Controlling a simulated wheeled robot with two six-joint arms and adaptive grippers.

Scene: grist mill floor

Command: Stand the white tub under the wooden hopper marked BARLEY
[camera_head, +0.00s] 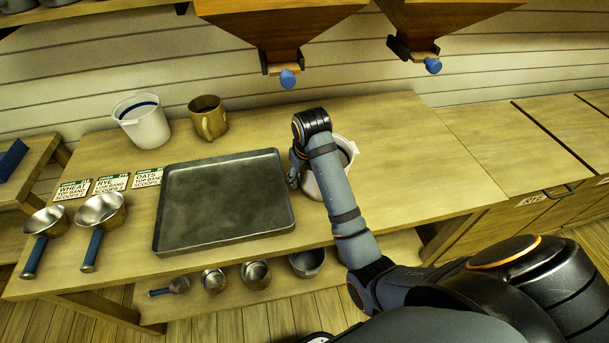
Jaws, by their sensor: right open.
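A white tub (309,187) stands on the bench right of the metal tray, largely hidden behind my right arm. My right gripper (294,175) is at the tub's left side, open; whether it touches the tub I cannot tell. Another white tub (145,126) with a dark blue line inside its rim stands at the back left of the bench. Two wooden hoppers, one at the top middle (280,25) and one at the top right (445,20), have blue-knobbed outlets; no BARLEY marking shows on either. My left gripper is not in view.
A dark metal tray (225,202) fills the middle of the bench. A brass mug (208,120), label cards (110,183) and two blue-handled scoops (101,212) stand around it. Several pots are on the lower shelf (225,300). The bench's right part is clear.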

